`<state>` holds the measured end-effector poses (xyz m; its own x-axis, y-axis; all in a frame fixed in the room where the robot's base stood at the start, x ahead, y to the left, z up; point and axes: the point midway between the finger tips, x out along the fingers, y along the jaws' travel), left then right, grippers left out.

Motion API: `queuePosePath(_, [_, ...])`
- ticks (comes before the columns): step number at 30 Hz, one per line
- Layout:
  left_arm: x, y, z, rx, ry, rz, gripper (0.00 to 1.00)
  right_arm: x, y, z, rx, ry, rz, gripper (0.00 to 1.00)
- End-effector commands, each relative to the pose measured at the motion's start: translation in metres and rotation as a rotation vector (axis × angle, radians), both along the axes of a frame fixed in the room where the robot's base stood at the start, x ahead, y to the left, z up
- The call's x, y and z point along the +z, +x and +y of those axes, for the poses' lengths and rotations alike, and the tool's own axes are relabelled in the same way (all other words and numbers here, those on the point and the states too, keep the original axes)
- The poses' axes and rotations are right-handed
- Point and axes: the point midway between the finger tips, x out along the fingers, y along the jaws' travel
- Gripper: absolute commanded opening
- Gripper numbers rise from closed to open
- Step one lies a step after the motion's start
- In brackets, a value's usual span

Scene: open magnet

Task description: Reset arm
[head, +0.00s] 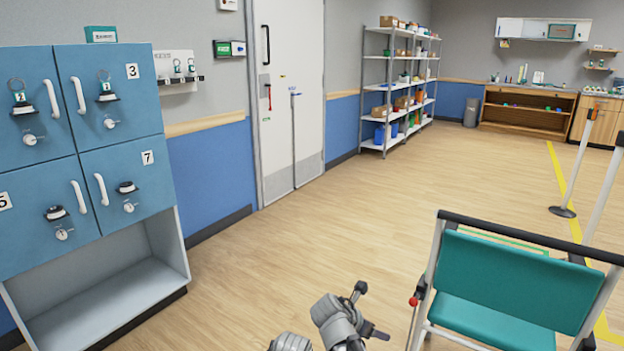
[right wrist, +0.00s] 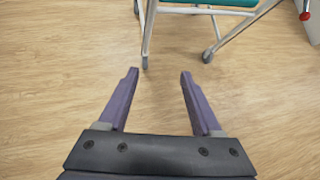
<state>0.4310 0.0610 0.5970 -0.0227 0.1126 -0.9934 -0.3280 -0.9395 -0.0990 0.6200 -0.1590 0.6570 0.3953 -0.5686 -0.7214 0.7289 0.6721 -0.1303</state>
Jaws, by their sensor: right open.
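My right gripper (right wrist: 158,98) is open and empty in the right wrist view. Its two purple fingers are spread apart above bare wood floor. In the head view, grey links of my own arm show at the bottom centre, with a dark finger-like tip beside them. No jaw opening can be made out there. My left gripper cannot be made out in either view.
A teal wheeled chair (head: 515,285) stands close at the lower right; its legs and wheels show in the right wrist view (right wrist: 148,30). Blue numbered lockers (head: 75,140) stand at the left. A door (head: 290,130) and shelves (head: 392,85) line the wall. The middle floor is clear.

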Motion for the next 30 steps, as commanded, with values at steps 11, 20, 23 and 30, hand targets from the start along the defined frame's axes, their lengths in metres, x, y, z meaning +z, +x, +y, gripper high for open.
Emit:
queuePosePath(11, [0.000, 0.000, 0.000, 0.000, 0.000, 0.000, 0.50, -0.019, -0.027, -0.013, -0.346, 0.252, -0.140, 0.66])
queuePosePath(20, [0.000, 0.000, 0.000, 0.000, 0.000, 0.000, 0.50, -0.044, -0.071, -0.023, -1.004, 0.609, -0.340, 0.66])
queuePosePath(23, [0.000, 0.000, 0.000, 0.000, 0.000, 0.000, 0.50, -0.051, -0.087, -0.022, -1.280, 0.718, -0.406, 0.66])
queuePosePath(30, [0.000, 0.000, 0.000, 0.000, 0.000, 0.000, 0.50, -0.058, -0.111, -0.018, -1.757, 0.845, -0.497, 0.66])
